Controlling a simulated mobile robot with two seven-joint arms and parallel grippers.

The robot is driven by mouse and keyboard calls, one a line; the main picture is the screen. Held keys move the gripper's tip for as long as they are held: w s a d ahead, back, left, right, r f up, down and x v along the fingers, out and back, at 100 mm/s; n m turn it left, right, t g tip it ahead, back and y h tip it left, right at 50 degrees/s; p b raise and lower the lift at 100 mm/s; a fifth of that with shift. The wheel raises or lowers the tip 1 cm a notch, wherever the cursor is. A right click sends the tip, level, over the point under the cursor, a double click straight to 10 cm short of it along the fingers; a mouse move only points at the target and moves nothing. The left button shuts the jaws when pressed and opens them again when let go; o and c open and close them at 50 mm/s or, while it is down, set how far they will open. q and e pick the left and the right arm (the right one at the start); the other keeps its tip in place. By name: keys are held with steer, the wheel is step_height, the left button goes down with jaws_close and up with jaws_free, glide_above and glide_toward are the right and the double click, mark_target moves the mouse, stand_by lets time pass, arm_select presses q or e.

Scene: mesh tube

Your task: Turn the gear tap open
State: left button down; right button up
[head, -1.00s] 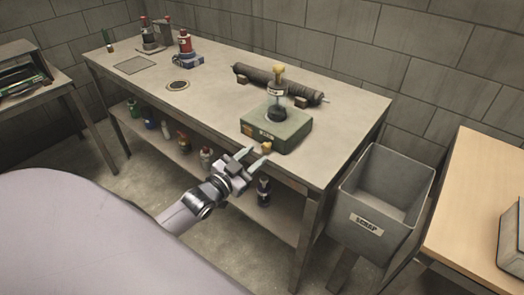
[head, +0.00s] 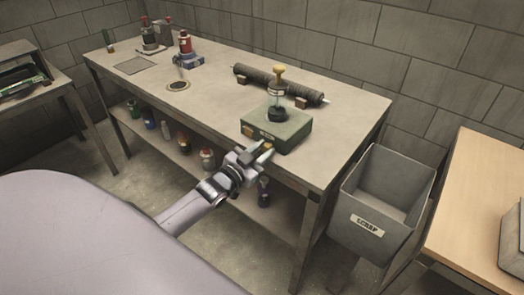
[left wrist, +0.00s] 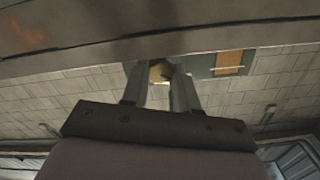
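The green box (head: 288,132) stands on the front right of the grey workbench, with a clear cylinder and yellow knob (head: 278,70) on top. The gear tap looks to be the small yellow piece on the box's front; in the left wrist view the yellow tap (left wrist: 160,72) sits between my fingertips. My left gripper (head: 266,148) is at the box's front face, its fingers on both sides of the tap and close against it. It also shows in the left wrist view (left wrist: 160,82). The fingers hide most of the tap in the head view. My right gripper is not in view.
A dark mesh tube (head: 278,84) lies on blocks behind the box. A grey scrap bin (head: 370,205) stands right of the bench. Several bottles stand on the shelf (head: 180,158) below. The bench middle (head: 215,100) is clear.

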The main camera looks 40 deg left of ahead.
arm_select(q)
steer(key=shift+n, duration=0.3)
steer(key=shift+r+n+p, duration=0.1)
steer(key=shift+n+p, duration=0.4)
steer(key=shift+n, duration=2.4)
steer(key=c, duration=1.1)
jaws_free()
steer(key=shift+c, duration=0.2)
steer(key=s, duration=0.7)
steer(key=shift+a+p, duration=0.35)
steer(key=shift+p, duration=0.1)
